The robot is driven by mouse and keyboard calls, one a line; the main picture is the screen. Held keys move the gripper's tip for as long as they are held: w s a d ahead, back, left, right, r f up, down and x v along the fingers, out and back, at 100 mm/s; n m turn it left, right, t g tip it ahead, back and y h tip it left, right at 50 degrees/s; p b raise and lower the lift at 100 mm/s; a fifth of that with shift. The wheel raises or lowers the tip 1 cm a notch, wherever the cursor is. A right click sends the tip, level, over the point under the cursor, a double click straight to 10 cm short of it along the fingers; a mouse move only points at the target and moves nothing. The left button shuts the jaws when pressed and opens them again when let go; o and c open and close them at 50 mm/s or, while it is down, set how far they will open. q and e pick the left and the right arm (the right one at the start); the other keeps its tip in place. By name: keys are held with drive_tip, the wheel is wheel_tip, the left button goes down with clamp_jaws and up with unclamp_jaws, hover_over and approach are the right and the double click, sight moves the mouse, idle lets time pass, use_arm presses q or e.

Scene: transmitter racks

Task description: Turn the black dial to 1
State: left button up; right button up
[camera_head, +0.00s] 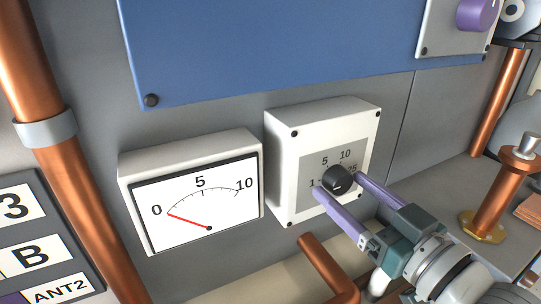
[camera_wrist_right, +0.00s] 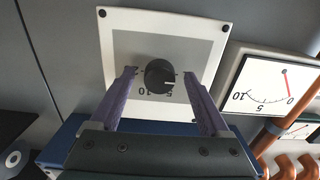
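The black dial (camera_head: 337,179) sits on a grey plate on a white box (camera_head: 287,163) fixed to the wall. Printed numbers 1, 5, 10 and 25 run around it. In the right wrist view the dial (camera_wrist_right: 159,76) shows upside down, with a short white mark pointing right. I cannot tell exactly which number the mark meets. My right gripper (camera_head: 338,183) is open, with one purple finger on either side of the dial. In the right wrist view the gripper (camera_wrist_right: 159,73) shows a gap between each finger and the dial. My left gripper is not in view.
A white meter (camera_head: 190,195) with its red needle near 0 is left of the dial box. A blue panel (camera_head: 270,45) is above. Copper pipes stand at left (camera_head: 65,150) and right (camera_head: 495,200), and a bent one (camera_head: 325,262) is below the box.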

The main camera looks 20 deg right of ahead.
drive_tip(key=s, duration=1)
drive_tip(key=shift+d+b, duration=0.4)
drive_tip(key=shift+w, duration=0.1)
